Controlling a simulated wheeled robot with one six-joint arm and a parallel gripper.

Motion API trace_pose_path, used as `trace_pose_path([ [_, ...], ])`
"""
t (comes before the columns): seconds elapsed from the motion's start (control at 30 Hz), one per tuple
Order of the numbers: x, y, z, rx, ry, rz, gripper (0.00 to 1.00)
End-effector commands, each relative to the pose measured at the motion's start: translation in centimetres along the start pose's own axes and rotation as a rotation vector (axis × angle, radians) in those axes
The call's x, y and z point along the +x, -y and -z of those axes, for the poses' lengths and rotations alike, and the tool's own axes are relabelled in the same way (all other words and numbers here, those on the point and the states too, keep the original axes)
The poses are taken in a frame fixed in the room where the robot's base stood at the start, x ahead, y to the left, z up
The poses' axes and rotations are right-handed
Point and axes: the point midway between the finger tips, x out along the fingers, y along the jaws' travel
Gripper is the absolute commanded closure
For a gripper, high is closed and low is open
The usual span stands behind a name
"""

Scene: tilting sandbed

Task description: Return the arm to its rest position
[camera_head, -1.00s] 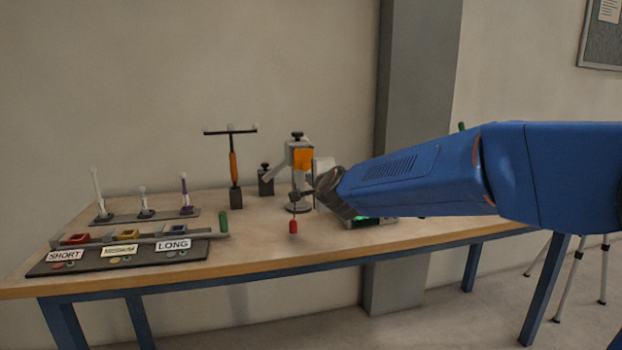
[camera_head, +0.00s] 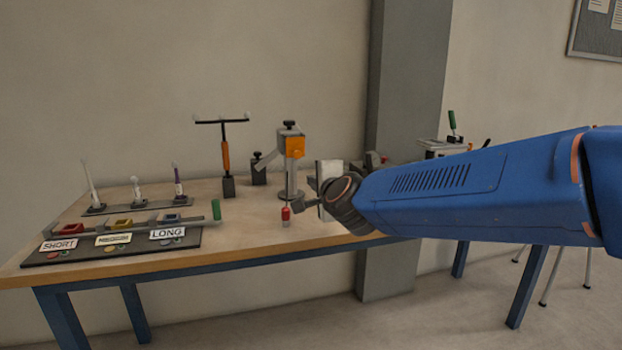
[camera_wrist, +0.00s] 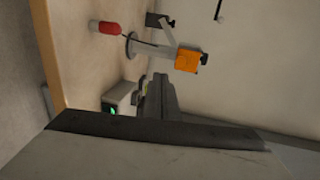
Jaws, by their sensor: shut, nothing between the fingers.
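My blue arm (camera_head: 470,190) reaches in from the right in the head view. My gripper (camera_head: 304,194) is at its left end, above the right part of the table and close to the orange-and-grey stand. In the wrist view my gripper (camera_wrist: 155,97) shows as dark fingers at the middle, shut with nothing between them. The stand (camera_head: 291,148) is upright on the table and also shows in the wrist view (camera_wrist: 170,54). A red-handled item (camera_head: 286,214) is near the stand's front. My arm hides part of the table's right side.
The wooden table (camera_head: 250,225) carries a labelled tray with coloured bins (camera_head: 110,242), a rack of upright pieces (camera_head: 137,190) and a T-shaped stand (camera_head: 226,160). A box with a green light (camera_wrist: 112,110) is beside my gripper. A pillar (camera_head: 405,90) stands behind.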

Motion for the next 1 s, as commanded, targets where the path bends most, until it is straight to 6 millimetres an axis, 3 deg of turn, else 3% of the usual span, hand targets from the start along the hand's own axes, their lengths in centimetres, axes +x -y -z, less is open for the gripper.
trace_pose_path([
  [0.17,-1.9,-0.5,1.1,-0.079,0.031,-0.025,1.00],
  [0.37,-7.4,-3.8,4.1,-0.351,0.131,-0.132,1.00],
  [0.67,-18.6,-12.8,9.3,-0.796,0.288,-0.380,1.00],
  [1.0,-33.0,-24.2,15.3,-1.162,0.472,-0.751,1.00],
])
